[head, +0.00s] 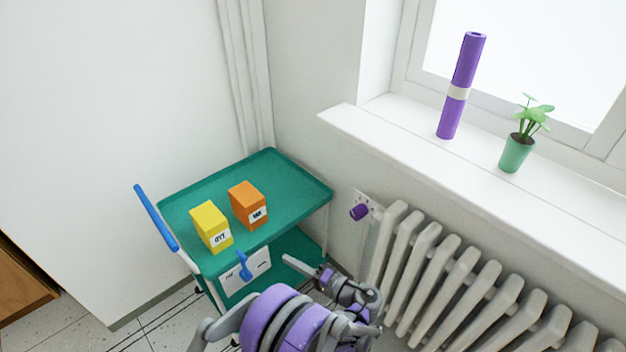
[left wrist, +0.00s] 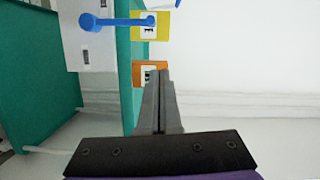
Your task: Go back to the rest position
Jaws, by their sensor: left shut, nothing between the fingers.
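My left arm rises from the bottom middle of the head view, with purple and grey links. My left gripper (head: 290,261) points up and left in front of the green trolley (head: 300,179). In the left wrist view its two fingers (left wrist: 160,82) lie together, shut, with nothing between them. The fingertips overlap the orange box (left wrist: 150,68) in that view; I cannot tell the distance. My right gripper is not in view.
A yellow box (head: 212,228) and an orange box (head: 248,205) stand on the trolley's top. The trolley has a blue handle (head: 156,218) and a blue hook (head: 243,266). A radiator (head: 450,285) is at right, below a sill with a purple roll (head: 463,80) and a potted plant (head: 517,152).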

